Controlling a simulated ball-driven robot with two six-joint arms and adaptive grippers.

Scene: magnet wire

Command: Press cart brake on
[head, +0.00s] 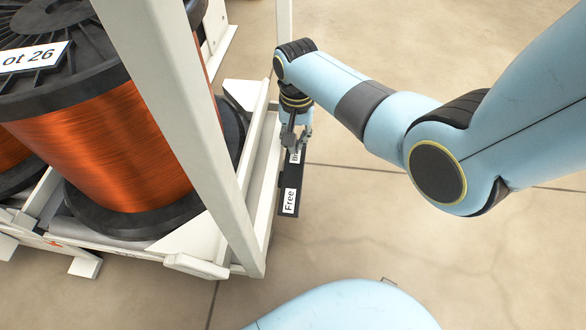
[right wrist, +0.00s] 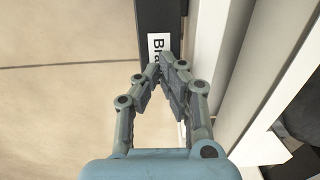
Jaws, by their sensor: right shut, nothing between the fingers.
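The cart's brake pedal (head: 289,190) is a black bar on the outer side of the white cart (head: 262,215). Its near end carries a "Free" label and its far end a label starting "Br", partly covered by my gripper. My right gripper (head: 296,147) points down at the "Br" end, shut and empty. In the right wrist view, the fingertips (right wrist: 163,68) are together just below or over the "Br" label (right wrist: 158,46) on the black pedal (right wrist: 160,15). I cannot tell whether they touch it. My left gripper is not in view.
A large copper wire spool (head: 110,140) with black flanges, labelled "ot 26", sits on the cart. A white cart post (head: 180,100) rises beside the pedal. Open floor (head: 390,225) lies right of the cart.

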